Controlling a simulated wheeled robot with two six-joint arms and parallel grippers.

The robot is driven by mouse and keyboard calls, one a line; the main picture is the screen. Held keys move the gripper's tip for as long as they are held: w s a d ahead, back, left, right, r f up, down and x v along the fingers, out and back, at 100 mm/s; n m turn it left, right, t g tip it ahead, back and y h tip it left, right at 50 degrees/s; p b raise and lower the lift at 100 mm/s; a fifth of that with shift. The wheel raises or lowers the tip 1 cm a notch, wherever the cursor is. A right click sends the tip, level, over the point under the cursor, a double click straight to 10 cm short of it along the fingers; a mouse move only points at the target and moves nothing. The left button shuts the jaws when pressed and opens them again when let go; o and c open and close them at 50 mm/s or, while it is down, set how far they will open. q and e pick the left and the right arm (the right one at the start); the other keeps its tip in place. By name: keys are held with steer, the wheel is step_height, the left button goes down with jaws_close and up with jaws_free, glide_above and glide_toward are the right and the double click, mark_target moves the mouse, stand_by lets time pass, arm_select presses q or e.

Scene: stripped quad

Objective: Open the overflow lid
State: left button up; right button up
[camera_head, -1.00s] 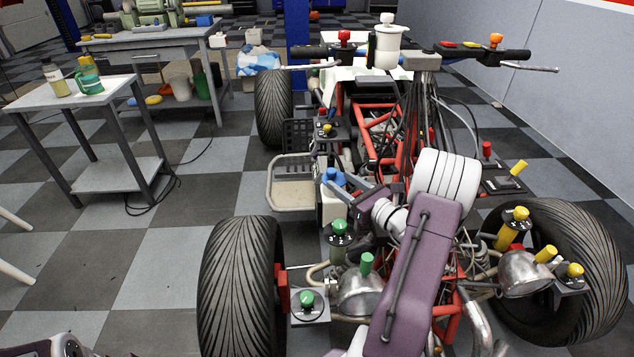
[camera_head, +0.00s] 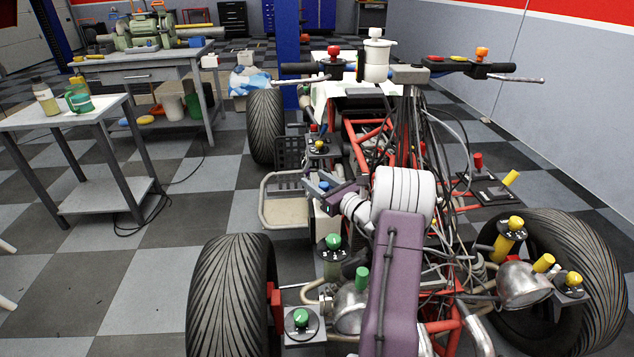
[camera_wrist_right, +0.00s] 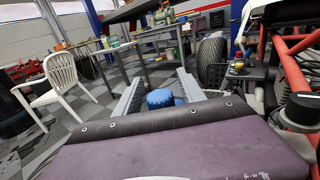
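In the right wrist view the blue cap (camera_wrist_right: 160,98) shows between the two open fingers (camera_wrist_right: 158,84), with gaps on both sides. A second bit of blue shows just right of it. The fingers and wrist partly hide the cap and tank in the head view. My left gripper is out of view.
Close around are the quad's red frame (camera_head: 372,135), a black and tan footrest (camera_head: 285,205), and green-topped caps (camera_head: 333,242) on the front. A side table (camera_head: 70,112) with bottles stands left.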

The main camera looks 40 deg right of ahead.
jaws_close()
stand_by(1.2)
